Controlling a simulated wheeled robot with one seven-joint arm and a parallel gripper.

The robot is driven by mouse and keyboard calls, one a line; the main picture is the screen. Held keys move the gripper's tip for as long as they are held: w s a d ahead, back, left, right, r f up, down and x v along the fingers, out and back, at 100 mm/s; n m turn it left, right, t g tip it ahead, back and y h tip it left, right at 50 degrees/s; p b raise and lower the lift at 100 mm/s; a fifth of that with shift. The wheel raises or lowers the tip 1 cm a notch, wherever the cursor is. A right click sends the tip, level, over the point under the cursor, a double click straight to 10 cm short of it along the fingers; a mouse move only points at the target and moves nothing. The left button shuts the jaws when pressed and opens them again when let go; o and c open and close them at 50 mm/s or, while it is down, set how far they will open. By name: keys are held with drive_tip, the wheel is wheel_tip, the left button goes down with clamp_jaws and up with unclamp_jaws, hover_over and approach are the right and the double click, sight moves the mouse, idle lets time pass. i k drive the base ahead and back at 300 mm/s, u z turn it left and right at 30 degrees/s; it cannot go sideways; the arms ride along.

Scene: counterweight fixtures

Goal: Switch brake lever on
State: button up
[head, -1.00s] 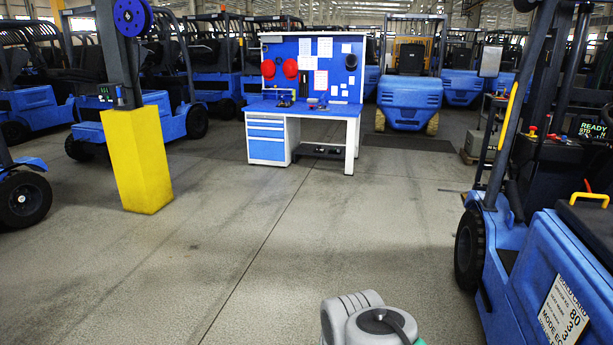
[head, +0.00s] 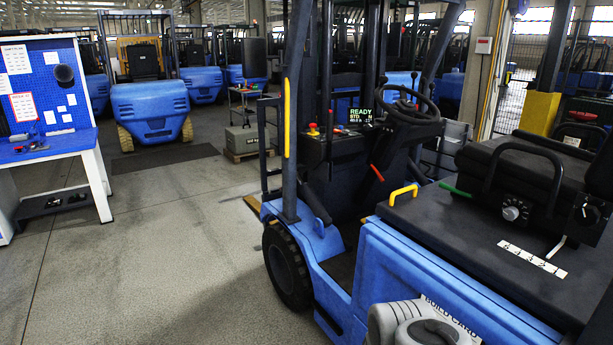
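A blue forklift (head: 395,262) stands close on the right in the head view. A lever with an orange-red grip (head: 377,173) stands tilted in its cab, below the dash and steering wheel (head: 408,106). A green grip (head: 455,190) lies at the left edge of the black seat deck. A yellow handle (head: 403,194) sits on the forklift's blue body. No label marks which one is the brake lever, and I cannot tell its setting. A grey part of my own arm shows at the bottom edge; my gripper is not in view.
A dial box (head: 512,213) and a numbered white strip (head: 532,259) are on the seat side. A blue workbench (head: 45,148) stands at the far left, another forklift (head: 150,108) behind. The floor (head: 165,250) left of the near forklift is clear.

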sight(331, 121)
drive_tip(key=u, duration=0.45)
drive_tip(key=i, duration=1.2)
drive_tip(key=u, duration=0.95)
drive_tip(key=i, duration=1.35)
drive_tip(key=z, duration=0.5)
drive_tip(key=i, duration=0.75)
drive_tip(key=z, duration=0.3)
